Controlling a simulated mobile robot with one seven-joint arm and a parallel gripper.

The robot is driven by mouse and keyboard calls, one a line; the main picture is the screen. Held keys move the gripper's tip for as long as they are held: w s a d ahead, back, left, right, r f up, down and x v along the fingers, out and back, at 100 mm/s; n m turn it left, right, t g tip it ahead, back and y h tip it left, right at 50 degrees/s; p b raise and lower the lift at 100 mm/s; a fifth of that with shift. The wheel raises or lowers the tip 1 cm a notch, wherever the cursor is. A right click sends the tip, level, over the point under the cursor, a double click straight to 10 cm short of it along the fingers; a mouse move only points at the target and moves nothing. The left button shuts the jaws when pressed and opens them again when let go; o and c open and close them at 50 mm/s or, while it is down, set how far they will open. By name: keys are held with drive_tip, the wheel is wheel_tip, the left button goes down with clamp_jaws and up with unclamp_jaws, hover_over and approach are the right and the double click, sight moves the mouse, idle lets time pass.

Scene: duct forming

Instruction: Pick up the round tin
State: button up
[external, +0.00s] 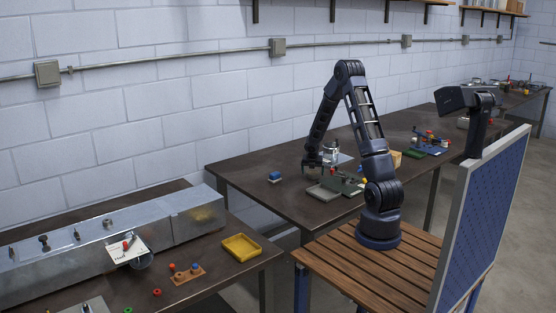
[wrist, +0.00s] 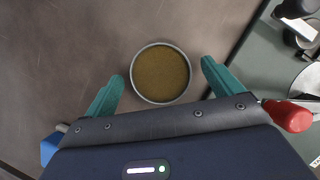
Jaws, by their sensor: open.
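The round tin (wrist: 160,75) shows in the wrist view, seen from above, with a pale rim and a brownish-gold top face. It rests on the dark metal bench top (wrist: 60,50). My gripper (wrist: 162,71) is open, with its two teal fingers on either side of the tin's near part. Gaps show between each finger and the tin. In the external view my gripper (external: 312,166) is low over the middle bench, and I cannot make out the tin there.
A blue object (external: 275,177) sits to the left. A yellow tray (external: 241,248) is on the nearer bench. Bench left of the tin is clear.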

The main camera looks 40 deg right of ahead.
drive_tip(key=c, duration=1.1)
drive_tip(key=shift+r, duration=0.1)
